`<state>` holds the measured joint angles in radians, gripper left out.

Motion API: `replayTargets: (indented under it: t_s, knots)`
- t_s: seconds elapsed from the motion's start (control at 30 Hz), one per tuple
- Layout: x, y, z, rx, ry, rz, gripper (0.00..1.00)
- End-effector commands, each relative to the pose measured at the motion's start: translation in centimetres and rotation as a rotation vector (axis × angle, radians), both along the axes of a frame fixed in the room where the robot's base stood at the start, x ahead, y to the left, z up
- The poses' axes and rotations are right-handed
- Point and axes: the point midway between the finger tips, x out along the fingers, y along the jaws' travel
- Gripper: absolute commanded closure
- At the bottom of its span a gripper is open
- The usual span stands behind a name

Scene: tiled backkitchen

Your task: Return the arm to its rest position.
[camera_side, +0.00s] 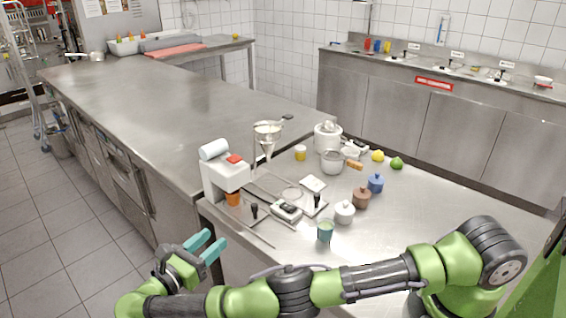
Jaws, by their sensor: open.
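My gripper (206,246) has two teal fingers that stand apart with nothing between them. It is at the lower left, in front of the steel table's near left corner, with the floor behind part of it. My green and black arm stretches across the bottom of the picture from its base at the lower right. No object touches the fingers.
On the steel table (430,218) stand a white machine (222,173), a teal cup (325,232), a white jar (344,212), a brown jar (361,197), a blue jar (376,183) and a pot (332,161). A lime (397,163) lies behind. The table's right side is clear.

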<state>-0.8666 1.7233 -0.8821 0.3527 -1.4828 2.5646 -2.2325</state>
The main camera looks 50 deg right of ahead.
Motion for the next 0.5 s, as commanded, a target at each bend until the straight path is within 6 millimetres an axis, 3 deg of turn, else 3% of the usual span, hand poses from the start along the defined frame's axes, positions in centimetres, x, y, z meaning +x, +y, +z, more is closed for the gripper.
replayTargets:
  t_s: [0.13, 0.27, 0.5]
  knots:
    - [1.5, -3.0, 3.3, 0.082, -0.046, -0.093, 0.56]
    - [2.8, -7.8, 7.5, 0.226, -0.120, -0.228, 0.56]
    - [2.3, -15.1, 12.3, 0.483, -0.256, -0.424, 0.56]
